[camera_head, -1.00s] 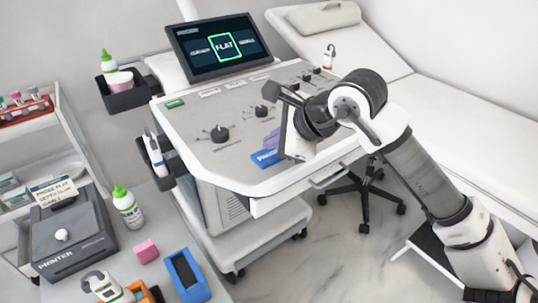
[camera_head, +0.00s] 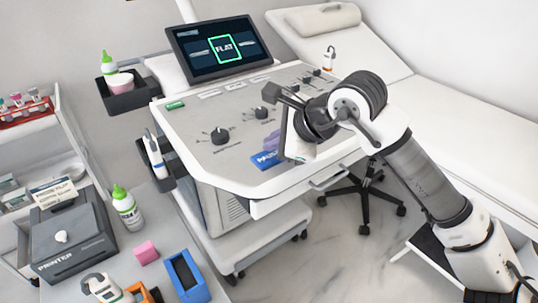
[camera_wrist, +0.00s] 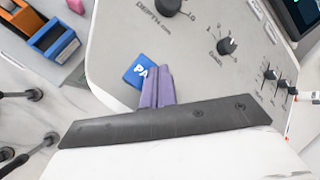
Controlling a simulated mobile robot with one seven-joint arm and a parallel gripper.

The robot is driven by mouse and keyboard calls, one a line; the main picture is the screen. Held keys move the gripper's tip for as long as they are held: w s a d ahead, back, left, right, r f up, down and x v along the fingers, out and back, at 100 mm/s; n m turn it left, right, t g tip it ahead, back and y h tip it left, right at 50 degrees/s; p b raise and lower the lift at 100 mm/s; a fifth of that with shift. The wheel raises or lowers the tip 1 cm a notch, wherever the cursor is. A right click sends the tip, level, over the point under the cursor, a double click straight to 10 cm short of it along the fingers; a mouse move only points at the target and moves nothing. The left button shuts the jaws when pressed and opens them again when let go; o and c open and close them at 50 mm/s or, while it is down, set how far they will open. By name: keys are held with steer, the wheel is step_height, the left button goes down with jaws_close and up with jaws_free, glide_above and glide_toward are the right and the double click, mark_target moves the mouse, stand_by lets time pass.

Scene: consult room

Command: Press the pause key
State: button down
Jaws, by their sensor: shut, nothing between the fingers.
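The pause key (camera_head: 263,160) is a blue rectangular key with white lettering near the front edge of the console (camera_head: 225,165). In the wrist view the key (camera_wrist: 136,72) shows its first letters, and its right part is hidden behind my fingers. My gripper (camera_head: 271,140) has purple fingers, which are shut and empty. In the wrist view the gripper (camera_wrist: 157,72) overlaps the key's right side. I cannot tell whether the fingertips touch the key or hover above it.
Black knobs (camera_head: 219,135) and sliders stand on the console behind the key. A holder with a white probe (camera_head: 155,155) is on the left side. An exam bed (camera_head: 450,130) lies to the right.

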mark_target(274, 158)
steer(key=shift+f+b, duration=0.9)
steer(key=shift+b, duration=0.6)
stand_by(1.1)
steer(key=shift+r, duration=0.85)
steer(key=shift+p, duration=0.3)
steer(key=shift+r+p, duration=1.15)
steer(key=shift+r, duration=1.4)
